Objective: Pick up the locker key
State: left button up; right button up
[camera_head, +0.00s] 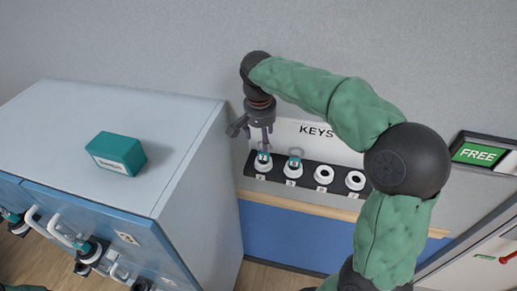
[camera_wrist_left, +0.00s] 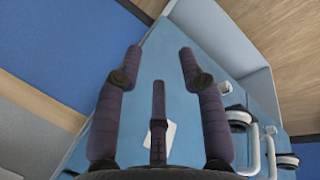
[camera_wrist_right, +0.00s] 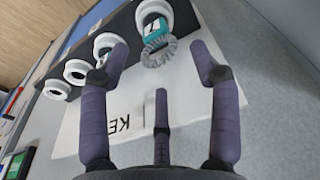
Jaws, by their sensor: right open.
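My right gripper (camera_head: 262,142) points down just above the first key. In the right wrist view the open, empty fingers (camera_wrist_right: 160,60) are below a teal tag with a grey coil (camera_wrist_right: 158,40). My left gripper (camera_wrist_left: 160,58) is open and empty, facing a blue cabinet surface.
A grey-topped cabinet (camera_head: 110,100) with blue drawers and white handles stands at the left, a teal box (camera_head: 117,152) on top. A green FREE sign (camera_head: 478,153) is on the right. The two right rack holders (camera_head: 340,177) are empty. A wooden ledge (camera_head: 400,222) runs below the rack.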

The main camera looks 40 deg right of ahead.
aim_at(263, 153)
jog(key=f, duration=0.3)
jog(key=shift+s+d+f, duration=0.2)
jog(key=shift+d, duration=0.05)
jog(key=shift+w+f, duration=0.25)
jog(key=shift+f, duration=0.25)
jog(key=shift+w+d+f, duration=0.1)
jog(key=shift+d+f, duration=0.15)
jog(key=shift+f, duration=0.9)
jog(key=shift+w+d+f, duration=0.1)
jog(key=shift+d+f, duration=0.1)
jog(key=shift+f, duration=0.95)
jog(key=shift+s, duration=0.1)
jog(key=shift+c, duration=0.3)
jog(key=c, duration=1.1)
jog(key=shift+o, duration=0.2)
